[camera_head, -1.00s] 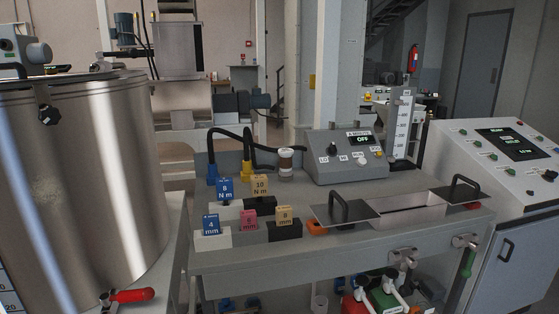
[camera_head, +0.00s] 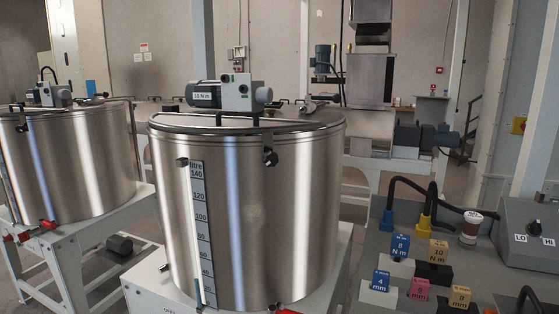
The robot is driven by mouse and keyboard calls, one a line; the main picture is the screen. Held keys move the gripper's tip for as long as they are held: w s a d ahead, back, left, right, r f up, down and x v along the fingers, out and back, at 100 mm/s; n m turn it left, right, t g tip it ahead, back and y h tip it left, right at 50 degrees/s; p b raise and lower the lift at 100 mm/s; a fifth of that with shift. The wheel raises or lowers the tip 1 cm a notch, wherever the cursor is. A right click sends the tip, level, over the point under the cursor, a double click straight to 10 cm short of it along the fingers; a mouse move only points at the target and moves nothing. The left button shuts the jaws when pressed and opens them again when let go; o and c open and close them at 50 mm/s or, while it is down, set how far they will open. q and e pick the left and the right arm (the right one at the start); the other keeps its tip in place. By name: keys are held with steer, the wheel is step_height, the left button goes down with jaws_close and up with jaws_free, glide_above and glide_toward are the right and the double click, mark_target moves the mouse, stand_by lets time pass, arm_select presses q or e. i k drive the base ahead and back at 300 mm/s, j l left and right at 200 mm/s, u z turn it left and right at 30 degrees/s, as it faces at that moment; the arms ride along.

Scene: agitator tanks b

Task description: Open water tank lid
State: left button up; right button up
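A large steel tank (camera_head: 265,210) stands in the middle of the view on a white stand. Its lid (camera_head: 190,125) lies flat on top and looks shut. A motor unit (camera_head: 228,95) marked 10 N m sits on the lid. A dark clamp knob (camera_head: 270,157) is on the front rim, and another dark fitting (camera_head: 182,162) sits above the litre scale (camera_head: 202,225). A second steel tank (camera_head: 70,165) with a motor on top stands at the left. I cannot tell which one is the water tank. Neither of my grippers is in view.
A grey workbench (camera_head: 375,245) at the right carries several labelled tool blocks (camera_head: 400,245), cables and a grey control box (camera_head: 530,230). White stands (camera_head: 335,275) hold the tanks. A narrow floor gap (camera_head: 150,235) lies between the two stands.

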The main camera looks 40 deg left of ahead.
mark_target(225, 122)
steer(key=u, duration=1.55)
steer(key=i+l+u, duration=0.1)
steer(key=u, duration=0.25)
steer(key=l+u, duration=0.15)
steer(key=u, duration=0.2)
steer(key=i+l, duration=0.05)
